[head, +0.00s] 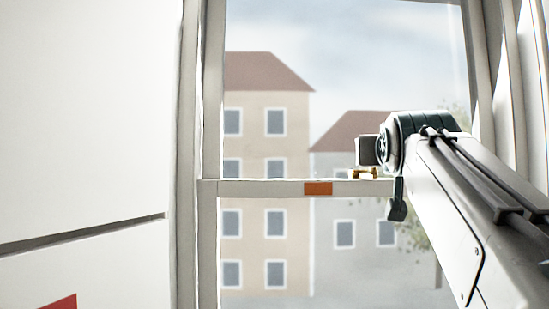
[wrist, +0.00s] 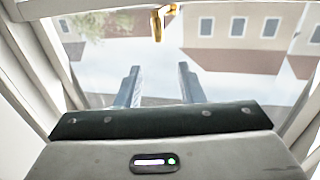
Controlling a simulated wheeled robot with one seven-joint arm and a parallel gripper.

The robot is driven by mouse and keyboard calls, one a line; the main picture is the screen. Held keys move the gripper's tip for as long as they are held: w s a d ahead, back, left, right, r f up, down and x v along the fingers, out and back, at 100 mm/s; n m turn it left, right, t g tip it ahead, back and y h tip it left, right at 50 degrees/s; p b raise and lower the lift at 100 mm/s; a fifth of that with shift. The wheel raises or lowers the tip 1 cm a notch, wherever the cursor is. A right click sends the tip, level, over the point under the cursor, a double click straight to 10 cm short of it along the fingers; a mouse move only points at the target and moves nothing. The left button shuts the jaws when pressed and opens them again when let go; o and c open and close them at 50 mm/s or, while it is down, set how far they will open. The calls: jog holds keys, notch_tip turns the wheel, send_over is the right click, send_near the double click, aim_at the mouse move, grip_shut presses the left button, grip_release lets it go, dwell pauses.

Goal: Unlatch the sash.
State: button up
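The window sash rail (head: 260,187) runs across the glass in the head view. A small brass latch (head: 366,173) sits on top of this rail, partly hidden by my arm's end. The latch (wrist: 157,24) also shows at the top middle of the wrist view, with a brass arm pointing down in that picture. My gripper (wrist: 159,72) has its two grey fingers apart with nothing between them. In the wrist view the latch lies beyond the fingertips, with a gap between. In the head view my arm's end is just above and right of the latch, and the fingertips cannot be made out.
An orange plate (head: 318,188) is on the rail left of the latch. The window frame (head: 211,90) stands at the left, with a white panel (head: 85,110) beside it. Painted buildings and sky show behind the glass. The space before the left glass is clear.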

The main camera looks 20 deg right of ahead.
jog(key=p+x, duration=0.4)
jog(key=x, duration=0.9)
jog(key=shift+d, duration=0.1)
grip_shut()
